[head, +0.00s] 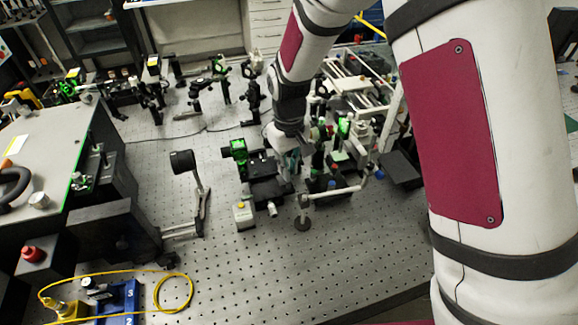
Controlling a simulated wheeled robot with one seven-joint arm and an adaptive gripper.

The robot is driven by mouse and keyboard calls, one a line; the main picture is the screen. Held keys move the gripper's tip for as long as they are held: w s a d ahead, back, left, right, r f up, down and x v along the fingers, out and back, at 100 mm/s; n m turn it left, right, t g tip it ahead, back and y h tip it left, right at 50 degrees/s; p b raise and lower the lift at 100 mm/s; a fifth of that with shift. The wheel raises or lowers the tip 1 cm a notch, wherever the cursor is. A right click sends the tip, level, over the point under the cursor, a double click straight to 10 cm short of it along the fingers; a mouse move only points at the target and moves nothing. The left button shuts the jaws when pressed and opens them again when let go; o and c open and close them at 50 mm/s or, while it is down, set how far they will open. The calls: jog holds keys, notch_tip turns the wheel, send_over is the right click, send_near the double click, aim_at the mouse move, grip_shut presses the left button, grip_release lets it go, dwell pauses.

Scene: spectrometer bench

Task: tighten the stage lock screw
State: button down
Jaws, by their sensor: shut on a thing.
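The black stage (268,186) stands on the perforated bench near the middle of the head view, with a green part (239,148) at its upper left. My gripper (291,172) reaches down from above at the right side of the stage. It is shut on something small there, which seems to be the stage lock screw. The screw itself is hidden by the fingers and too small to make out. The fingertips are hard to see against the dark parts around them.
A pale bent rod (340,192) and crowded optics stand close on the right. The bench front (300,270) is clear.

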jog(key=m+p, duration=0.1)
jog(key=m, duration=0.5)
jog(key=shift+s, duration=0.1)
jog(key=m+p, duration=0.1)
jog(key=m, duration=0.4)
jog(key=shift+a, duration=0.1)
jog(key=shift+m, duration=0.4)
jog(key=c, duration=1.6)
grip_release()
notch_tip(320, 180, up, 12)
